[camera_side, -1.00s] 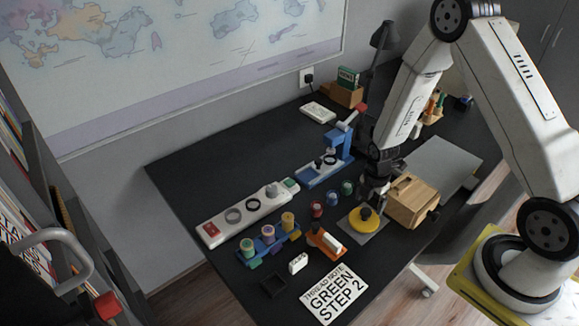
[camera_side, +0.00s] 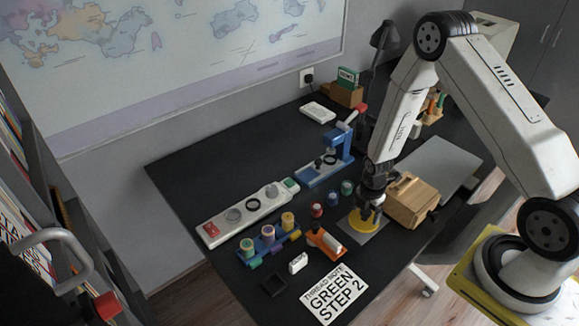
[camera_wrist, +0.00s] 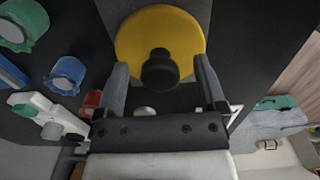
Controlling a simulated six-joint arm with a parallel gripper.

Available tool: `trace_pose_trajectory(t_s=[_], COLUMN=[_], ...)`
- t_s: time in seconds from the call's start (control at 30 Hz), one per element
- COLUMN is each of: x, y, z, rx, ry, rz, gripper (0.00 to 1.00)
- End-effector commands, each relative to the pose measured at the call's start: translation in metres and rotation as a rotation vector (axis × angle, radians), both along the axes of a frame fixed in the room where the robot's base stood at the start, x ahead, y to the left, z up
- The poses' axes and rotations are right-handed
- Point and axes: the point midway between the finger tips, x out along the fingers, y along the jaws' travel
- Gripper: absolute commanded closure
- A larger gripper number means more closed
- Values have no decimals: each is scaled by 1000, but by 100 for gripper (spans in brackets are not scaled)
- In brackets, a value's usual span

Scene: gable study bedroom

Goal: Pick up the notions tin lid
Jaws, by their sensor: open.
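The notions tin lid is a round yellow disc (camera_side: 361,222) with a dark knob, lying on a grey square mat (camera_side: 377,232) on the black desk. In the wrist view the yellow lid (camera_wrist: 190,32) and its black knob (camera_wrist: 160,72) sit just beyond and between my fingers. My gripper (camera_side: 368,208) is right above the lid and hides its knob in the side view. In the wrist view my gripper (camera_wrist: 162,85) is open, with a finger on each side of the knob. I cannot tell whether the fingers touch the lid.
A wooden box (camera_side: 410,203) stands close to the right of my gripper. Red (camera_side: 316,210) and green (camera_side: 346,187) spools stand to the left. An orange holder (camera_side: 325,240), a thread note card (camera_side: 334,295) and a blue spool rack (camera_side: 268,246) lie nearer the front.

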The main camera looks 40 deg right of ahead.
Motion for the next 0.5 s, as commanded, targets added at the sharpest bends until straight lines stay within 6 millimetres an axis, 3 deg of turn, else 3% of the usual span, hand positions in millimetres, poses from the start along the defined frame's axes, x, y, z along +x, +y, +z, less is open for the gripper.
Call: trace_pose_trajectory(t_s=[0.1, 0.37, 0.4, 0.5], x=[0, 0, 0, 0], y=[0, 0, 0, 0], z=[0, 0, 0, 0], rx=[0, 0, 0, 0], ry=[0, 0, 0, 0], rz=[0, 0, 0, 0], gripper=[10, 93, 100, 100])
